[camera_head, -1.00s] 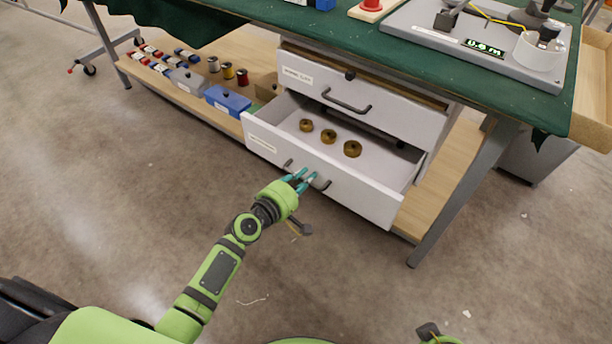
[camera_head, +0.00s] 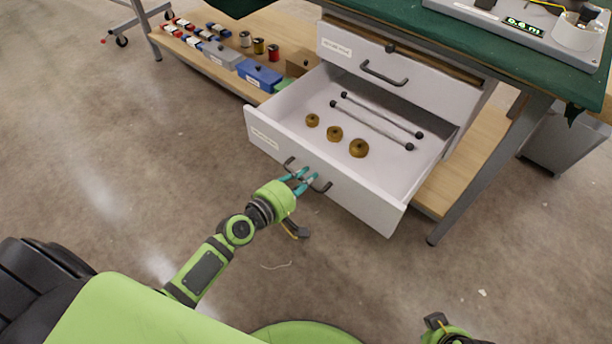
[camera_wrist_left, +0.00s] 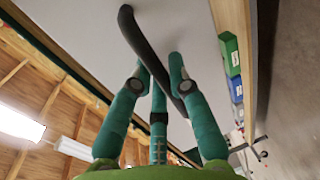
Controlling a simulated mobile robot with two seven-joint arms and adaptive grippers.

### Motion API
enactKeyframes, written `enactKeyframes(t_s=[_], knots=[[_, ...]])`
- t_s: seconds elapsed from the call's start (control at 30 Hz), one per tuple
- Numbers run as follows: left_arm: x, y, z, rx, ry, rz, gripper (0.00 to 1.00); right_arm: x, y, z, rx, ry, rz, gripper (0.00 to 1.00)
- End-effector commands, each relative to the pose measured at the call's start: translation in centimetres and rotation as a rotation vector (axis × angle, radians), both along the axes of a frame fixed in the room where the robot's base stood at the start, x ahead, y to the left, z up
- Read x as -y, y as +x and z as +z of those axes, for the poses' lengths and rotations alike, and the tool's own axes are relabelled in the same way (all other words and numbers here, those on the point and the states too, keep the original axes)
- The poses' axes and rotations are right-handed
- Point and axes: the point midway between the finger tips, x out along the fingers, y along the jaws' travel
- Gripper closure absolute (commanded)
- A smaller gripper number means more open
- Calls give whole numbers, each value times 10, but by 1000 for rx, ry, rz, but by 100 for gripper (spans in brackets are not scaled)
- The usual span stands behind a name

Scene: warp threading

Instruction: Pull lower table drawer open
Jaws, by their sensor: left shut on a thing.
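The lower table drawer (camera_head: 330,179) is white and stands well out from the table in the head view. In the left wrist view the handle (camera_wrist_left: 146,45) passes between the fingers (camera_wrist_left: 158,72), against the pale drawer front (camera_wrist_left: 188,40). Part of my right arm (camera_head: 447,330) shows at the bottom edge; its fingertips cannot be made out.
The upper drawer (camera_head: 400,75) above is closed. A lower wooden shelf (camera_head: 213,75) holds a blue box (camera_head: 259,75), a grey box (camera_head: 222,54) and several spools. A table leg (camera_head: 490,170) stands right of the drawer.

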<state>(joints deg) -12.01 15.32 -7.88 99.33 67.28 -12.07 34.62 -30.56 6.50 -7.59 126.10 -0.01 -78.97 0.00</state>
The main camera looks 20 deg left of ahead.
Motion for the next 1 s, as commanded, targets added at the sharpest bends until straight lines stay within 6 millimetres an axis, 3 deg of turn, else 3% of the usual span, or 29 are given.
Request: enactKeyframes(t_s=[0.2, 0.23, 0.27, 0.67, 0.77, 1.0], knots=[[0, 0, -1, -2, 1, 0, 100, 0, 0, 0, 1, 0, -1, 100], [0, 0, -1, -2, 1, 0, 70, 0, 0, 0, 1, 0, -1, 100], [0, 0, -1, -2, 1, 0, 58, 0, 0, 0, 1, 0, -1, 100], [-1, -3, 0, -2, 1, 0, 58, 1, -4, 0, -4, -1, 2, 100], [-6, -14, 2, -2, 3, 1, 58, 0, -3, 0, -3, -1, 2, 100], [-22, -62, 12, -5, 7, -4, 58, 0, -2, 0, -2, 0, 0, 100]])
